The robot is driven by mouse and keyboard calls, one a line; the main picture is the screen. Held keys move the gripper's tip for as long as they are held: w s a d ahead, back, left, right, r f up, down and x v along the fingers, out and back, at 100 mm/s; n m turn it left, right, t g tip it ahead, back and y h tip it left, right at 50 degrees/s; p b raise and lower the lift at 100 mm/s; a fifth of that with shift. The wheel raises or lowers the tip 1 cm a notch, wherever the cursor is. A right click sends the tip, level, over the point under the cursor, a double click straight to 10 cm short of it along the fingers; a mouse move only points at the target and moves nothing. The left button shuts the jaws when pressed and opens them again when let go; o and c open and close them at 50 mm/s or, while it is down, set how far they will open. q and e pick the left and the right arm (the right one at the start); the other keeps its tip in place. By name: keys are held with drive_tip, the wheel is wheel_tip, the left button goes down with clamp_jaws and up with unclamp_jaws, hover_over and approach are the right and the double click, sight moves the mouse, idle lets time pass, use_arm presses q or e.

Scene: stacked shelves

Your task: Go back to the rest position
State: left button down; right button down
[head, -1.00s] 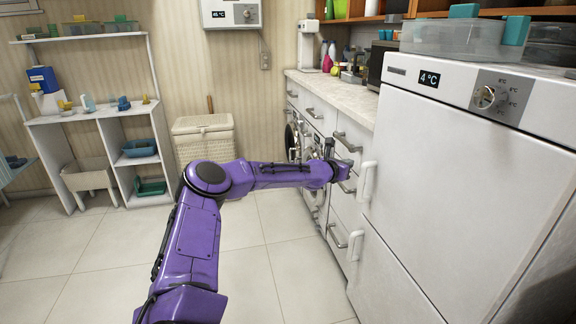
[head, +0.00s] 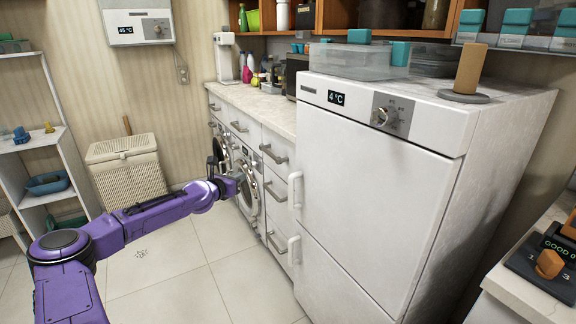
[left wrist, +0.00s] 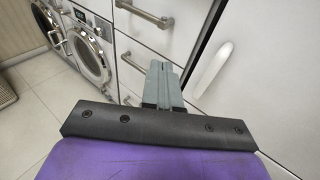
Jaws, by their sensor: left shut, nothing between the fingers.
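My left arm is purple and reaches from the lower left across the head view. My left gripper (head: 238,183) is at its far end, in front of the drawers and the washing machine (head: 249,187). In the left wrist view the grey fingers of the left gripper (left wrist: 160,70) are together with nothing between them. They point toward the drawer fronts (left wrist: 150,40) and appear apart from the handles. My right gripper is in neither current view.
A white fridge (head: 370,190) with handles stands right of the arm. A wicker hamper (head: 127,172) and a white shelf unit (head: 40,150) stand at the left. A counter (head: 525,290) with a small device is at the lower right. Tiled floor (head: 165,265) is clear in front.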

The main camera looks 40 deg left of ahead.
use_arm(q)
drive_tip(key=d+f+m+g, duration=0.1)
drive_tip(key=d+f+m, duration=0.2)
drive_tip(key=d+m, duration=0.5)
drive_tip(key=d+f+m+g, duration=0.1)
drive_tip(key=d+f+m, duration=0.3)
drive_tip(key=d, duration=0.6)
drive_tip(key=s+d+f+m+g, duration=0.3)
drive_tip(key=s+d+f+m, duration=0.35)
drive_tip(key=d+f, duration=0.2)
drive_tip(key=s+d+f+m+g, duration=0.2)
drive_tip(key=s+d+f+m, duration=0.1)
drive_tip(key=s, duration=0.7)
drive_tip(key=s+d+f+m+g+p, duration=0.1)
drive_tip(key=s+d+f+m+g, duration=0.1)
drive_tip(key=s+f+m, duration=0.4)
drive_tip(key=s+d+f+m+g+p, duration=0.1)
drive_tip(key=s+d+f+m+g, duration=0.2)
drive_tip(key=s, duration=1.3)
wheel_tip(320, 180, down, 2)
drive_tip(key=shift+d+f+m, duration=0.1)
drive_tip(key=shift+d+m, duration=0.2)
drive_tip(key=shift+m, duration=0.45)
